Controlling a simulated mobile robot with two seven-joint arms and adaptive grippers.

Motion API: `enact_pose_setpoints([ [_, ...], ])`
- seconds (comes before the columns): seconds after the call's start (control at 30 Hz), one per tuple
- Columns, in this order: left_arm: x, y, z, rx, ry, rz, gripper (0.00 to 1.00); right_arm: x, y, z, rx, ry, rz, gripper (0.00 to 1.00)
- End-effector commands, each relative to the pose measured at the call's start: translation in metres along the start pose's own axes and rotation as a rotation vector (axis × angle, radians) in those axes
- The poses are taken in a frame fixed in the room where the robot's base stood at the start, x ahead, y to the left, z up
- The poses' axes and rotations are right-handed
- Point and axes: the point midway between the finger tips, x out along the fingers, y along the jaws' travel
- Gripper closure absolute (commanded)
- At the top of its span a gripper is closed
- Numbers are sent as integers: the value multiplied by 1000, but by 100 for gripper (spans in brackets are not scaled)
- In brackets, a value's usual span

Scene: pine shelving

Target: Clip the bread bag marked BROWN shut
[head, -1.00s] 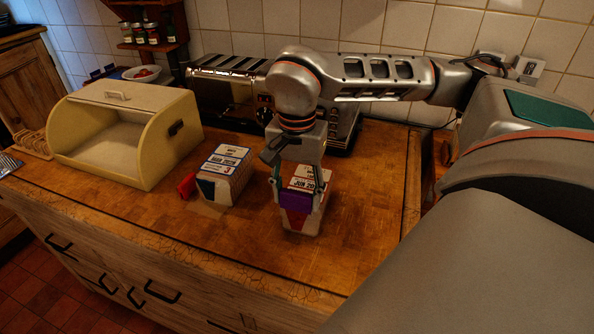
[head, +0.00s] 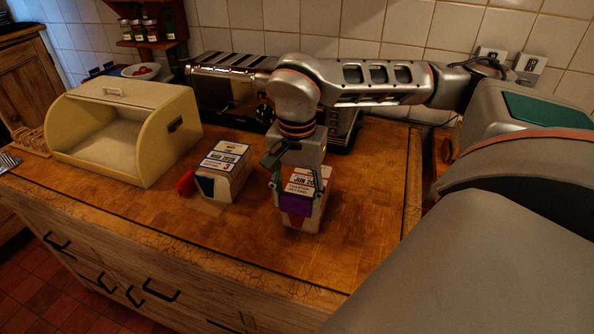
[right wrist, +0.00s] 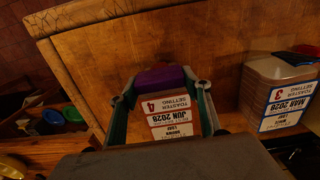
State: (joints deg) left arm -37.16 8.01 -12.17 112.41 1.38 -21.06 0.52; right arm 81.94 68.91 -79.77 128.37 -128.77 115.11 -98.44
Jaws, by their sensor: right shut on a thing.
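The BROWN bread bag (head: 303,190) lies on the wooden worktop. Its label, with JUN 2028 and toaster setting 4, shows upside down in the right wrist view (right wrist: 170,118). My right gripper (head: 296,203) is over the bag's near end, its fingers shut on a purple clip (head: 295,206). The clip also shows between the fingertips in the right wrist view (right wrist: 162,77), at the end of the bag. I cannot tell whether it grips the bag's neck, which is hidden. My left gripper is not in view.
Another bread bag (head: 224,171), marked MAR 2028, stands to the left with a red clip (head: 186,184) beside it. A cream bread bin (head: 128,145) stands open farther left. A toaster (head: 228,88) is behind. The worktop (head: 365,215) is clear to the right.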

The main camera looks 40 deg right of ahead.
Motion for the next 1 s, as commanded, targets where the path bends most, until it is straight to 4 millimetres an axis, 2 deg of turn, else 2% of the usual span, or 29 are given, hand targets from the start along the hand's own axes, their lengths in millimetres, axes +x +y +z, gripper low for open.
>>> enact_pose_setpoints([
  [0.17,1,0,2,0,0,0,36,5,0,0,0,0,0,61],
  [0.2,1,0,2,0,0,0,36,4,0,0,0,0,0,42],
  [0.23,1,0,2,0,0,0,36,4,0,0,0,0,0,34],
  [0.27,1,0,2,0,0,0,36,4,0,0,0,0,0,32],
  [0.67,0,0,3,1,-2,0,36,-1,0,0,1,1,-1,32],
  [0.77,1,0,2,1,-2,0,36,-13,-1,-1,1,2,-4,32],
  [1.0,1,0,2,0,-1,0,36,-60,-1,0,1,3,-6,32],
])
